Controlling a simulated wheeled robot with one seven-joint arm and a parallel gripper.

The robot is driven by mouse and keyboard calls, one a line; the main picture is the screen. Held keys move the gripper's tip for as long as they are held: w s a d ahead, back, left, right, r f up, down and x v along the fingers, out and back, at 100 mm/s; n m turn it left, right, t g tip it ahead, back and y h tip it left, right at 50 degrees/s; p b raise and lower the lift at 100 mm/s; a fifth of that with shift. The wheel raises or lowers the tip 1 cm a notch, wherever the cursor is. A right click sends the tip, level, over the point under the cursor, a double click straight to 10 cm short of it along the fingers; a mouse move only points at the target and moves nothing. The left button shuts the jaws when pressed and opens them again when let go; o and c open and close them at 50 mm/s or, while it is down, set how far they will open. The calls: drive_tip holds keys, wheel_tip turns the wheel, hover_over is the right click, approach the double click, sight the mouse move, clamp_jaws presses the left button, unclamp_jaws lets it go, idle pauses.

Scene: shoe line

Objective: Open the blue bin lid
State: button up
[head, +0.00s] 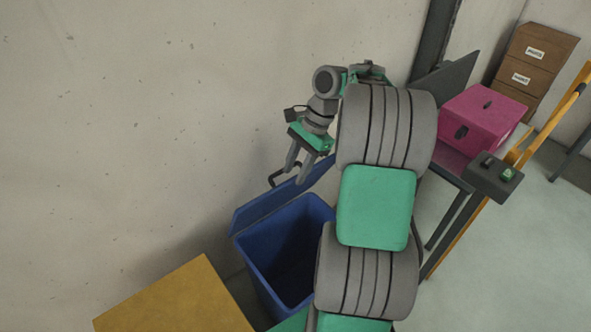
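The blue bin (252,262) stands by the wall, partly hidden behind my arm. Its blue lid (262,207) is raised and tilted up at the wall side, and the dark inside of the bin shows. My gripper (296,177) points down above the lid, close to the handle. Its two fingers are apart, with a gap between them and nothing visibly clamped. I cannot tell whether a finger touches the handle or the lid.
A yellow-brown box top (175,303) lies at the lower left, near the bin. A yellow post (550,125) carries a dark button box (493,178). The wall is close behind the bin.

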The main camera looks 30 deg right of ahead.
sight(291, 183)
drive_tip(key=shift+c, duration=0.5)
